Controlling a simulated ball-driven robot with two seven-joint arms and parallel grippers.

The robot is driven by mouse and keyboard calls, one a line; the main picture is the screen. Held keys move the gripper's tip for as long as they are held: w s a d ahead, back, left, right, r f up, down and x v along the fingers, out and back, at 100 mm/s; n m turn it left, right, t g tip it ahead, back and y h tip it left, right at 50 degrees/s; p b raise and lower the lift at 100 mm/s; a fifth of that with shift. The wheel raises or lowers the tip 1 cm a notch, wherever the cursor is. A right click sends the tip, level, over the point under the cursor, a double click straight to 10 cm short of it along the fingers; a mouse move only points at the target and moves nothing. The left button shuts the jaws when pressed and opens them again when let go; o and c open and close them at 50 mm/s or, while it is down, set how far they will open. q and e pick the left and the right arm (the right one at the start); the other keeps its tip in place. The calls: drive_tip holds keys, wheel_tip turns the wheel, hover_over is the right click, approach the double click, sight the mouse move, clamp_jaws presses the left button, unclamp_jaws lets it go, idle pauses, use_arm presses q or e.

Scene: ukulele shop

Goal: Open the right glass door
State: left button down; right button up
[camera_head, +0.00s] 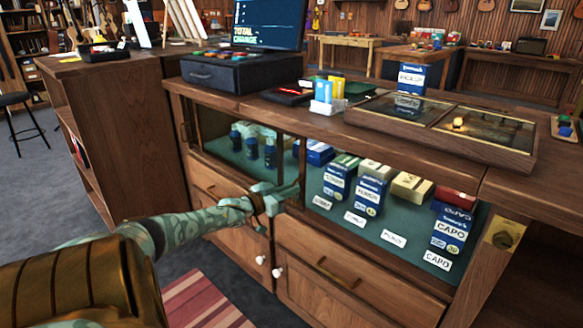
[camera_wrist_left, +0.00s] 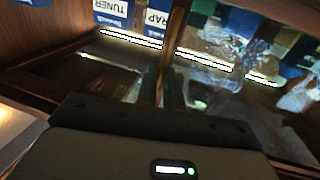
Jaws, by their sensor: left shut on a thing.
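The glass-fronted counter (camera_head: 350,153) fills the middle of the head view. My left gripper (camera_head: 272,197) is at the middle of its front, low beside the upright frame edges. In the left wrist view its fingers (camera_wrist_left: 165,88) are closed on a slim upright bar (camera_wrist_left: 174,42), seemingly part of the right glass door (camera_head: 302,165). The fingers hide part of the bar. Pale reflections show on glass right of the bar in the wrist view. I cannot tell how far the door stands open. My right gripper is not in view.
Boxes (camera_head: 371,188) with price cards stand inside the counter, and dark blue items (camera_head: 251,145) stand at its left. Drawers and cupboard doors (camera_head: 340,283) lie below. A display tray (camera_head: 440,125) and a cash drawer (camera_head: 240,72) sit on top. A striped rug (camera_head: 205,303) lies in front.

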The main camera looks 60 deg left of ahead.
use_arm(q)
drive_tip(key=c, duration=1.5)
unclamp_jaws()
